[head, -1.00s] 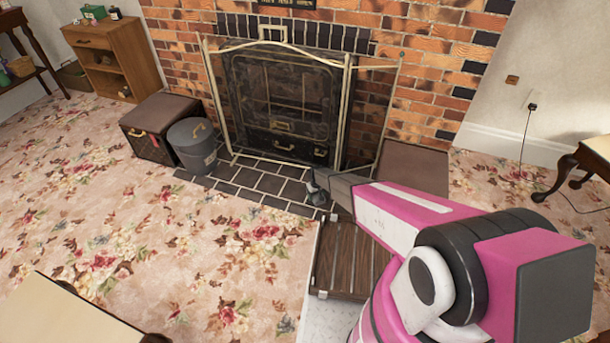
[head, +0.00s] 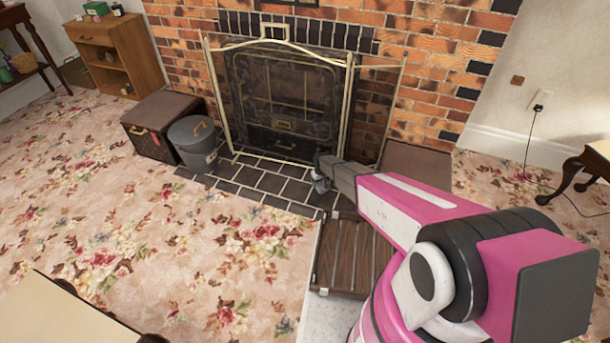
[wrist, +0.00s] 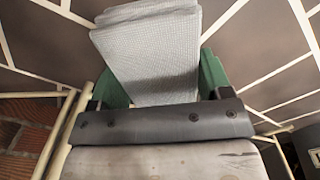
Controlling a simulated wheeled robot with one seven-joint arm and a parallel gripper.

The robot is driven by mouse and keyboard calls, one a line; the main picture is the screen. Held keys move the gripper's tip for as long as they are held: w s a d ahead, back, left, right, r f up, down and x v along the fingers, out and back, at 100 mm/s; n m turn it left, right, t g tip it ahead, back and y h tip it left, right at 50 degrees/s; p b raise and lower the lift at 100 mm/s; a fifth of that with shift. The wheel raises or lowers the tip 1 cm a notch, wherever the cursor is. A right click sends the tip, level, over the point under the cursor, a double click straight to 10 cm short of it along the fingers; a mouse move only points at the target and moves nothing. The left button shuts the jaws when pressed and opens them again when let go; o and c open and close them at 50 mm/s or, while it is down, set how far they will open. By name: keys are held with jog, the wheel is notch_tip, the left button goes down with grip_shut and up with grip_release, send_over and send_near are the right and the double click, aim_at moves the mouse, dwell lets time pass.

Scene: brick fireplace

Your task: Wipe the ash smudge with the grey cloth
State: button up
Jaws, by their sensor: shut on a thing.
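My gripper (head: 318,177) is low over the dark hearth tiles (head: 262,184), in front of the fireplace screen. In the wrist view, my gripper (wrist: 155,95) is shut on the grey cloth (wrist: 150,50), which hangs folded between the green fingers. Dark tiles with pale joints lie beyond the cloth in the wrist view. I cannot make out the ash smudge in either view. I cannot tell whether the cloth touches the tiles.
The gold-framed fire screen (head: 280,100) stands close behind my gripper. A grey bucket (head: 194,142) and a brown box (head: 160,125) stand to the left. A slatted wooden piece (head: 350,255) lies just in front. Open floral carpet (head: 150,230) spreads at the left.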

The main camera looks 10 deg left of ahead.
jog(key=shift+r, duration=1.7)
